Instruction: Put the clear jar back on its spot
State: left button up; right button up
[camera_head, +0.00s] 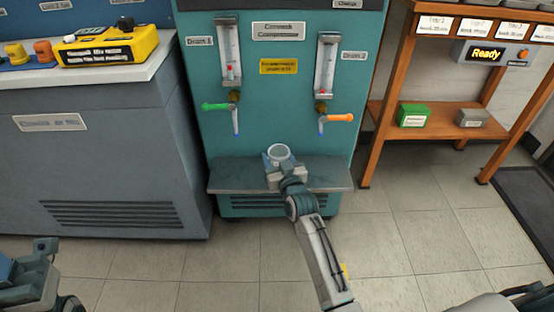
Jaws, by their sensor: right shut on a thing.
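The clear jar (279,153) is at the middle of the grey shelf (235,174) on the front of the teal cabinet. Only its round rim and upper part show; my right gripper (279,163) covers the rest. My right gripper is shut on the jar from the near side. I cannot tell whether the jar touches the shelf. My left gripper (45,246) is at the lower left, away from the jar, and its jaws are not clear.
Above the shelf are a green-handled tap (217,106) and an orange-handled tap (339,118) below two gauges. A grey counter (100,140) stands at left, a wooden rack (385,106) at right. The tiled floor (400,235) in front is open.

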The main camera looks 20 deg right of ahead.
jog(key=shift+f, duration=0.4)
dwell(0.5)
jog(key=o, duration=1.2)
jog(key=shift+c, duration=0.2)
jog(key=shift+s, duration=0.35)
jog(key=s+p, duration=0.1)
jog(key=s, duration=0.9)
jog(key=shift+d, duration=0.15)
